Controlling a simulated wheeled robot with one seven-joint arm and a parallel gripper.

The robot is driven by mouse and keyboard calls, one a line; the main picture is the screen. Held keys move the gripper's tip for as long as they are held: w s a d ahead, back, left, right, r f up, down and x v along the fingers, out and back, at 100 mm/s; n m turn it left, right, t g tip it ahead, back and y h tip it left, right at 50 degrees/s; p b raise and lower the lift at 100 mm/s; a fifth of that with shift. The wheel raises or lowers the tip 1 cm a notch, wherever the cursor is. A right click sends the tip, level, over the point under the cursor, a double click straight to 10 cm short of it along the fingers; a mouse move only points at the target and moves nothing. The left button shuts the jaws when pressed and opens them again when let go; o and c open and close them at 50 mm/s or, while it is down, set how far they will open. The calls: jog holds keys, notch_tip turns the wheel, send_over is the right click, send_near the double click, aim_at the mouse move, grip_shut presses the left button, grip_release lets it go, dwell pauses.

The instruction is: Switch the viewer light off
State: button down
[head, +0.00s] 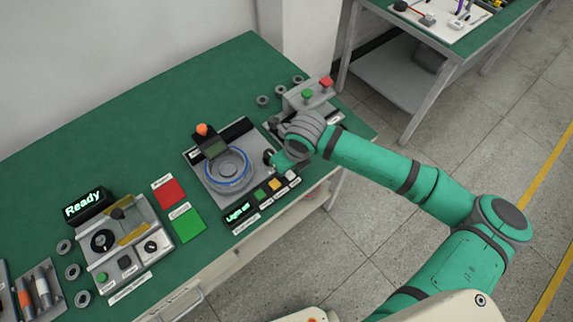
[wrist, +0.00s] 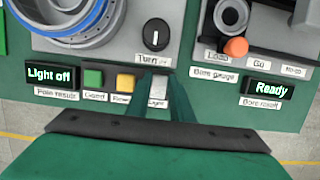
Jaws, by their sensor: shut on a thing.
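The viewer (head: 206,188) is a grey unit with a blue ring on the green bench, also partly seen in the wrist view (wrist: 62,42). The pale light switch (wrist: 159,84) sits above a label reading "Light", right of the green button (wrist: 93,78) and the yellow button (wrist: 125,82). My gripper (wrist: 159,88) has its two fingers on either side of this switch and is shut on it. In the head view, my gripper (head: 284,160) partly hides the panel.
A black turn knob (wrist: 156,35) stands just behind the switch. A bore gauge station with an orange knob (wrist: 236,46) and a "Ready" display (wrist: 267,90) lies to the right. Red (head: 169,192) and green (head: 187,224) pads lie left of the viewer. The bench's front edge is close.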

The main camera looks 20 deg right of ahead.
jog(key=shift+d+t, duration=0.1)
jog(key=shift+t, duration=0.2)
jog(key=c, duration=1.6)
grip_release()
jog(key=shift+o, duration=0.2)
jog(key=v, duration=1.1)
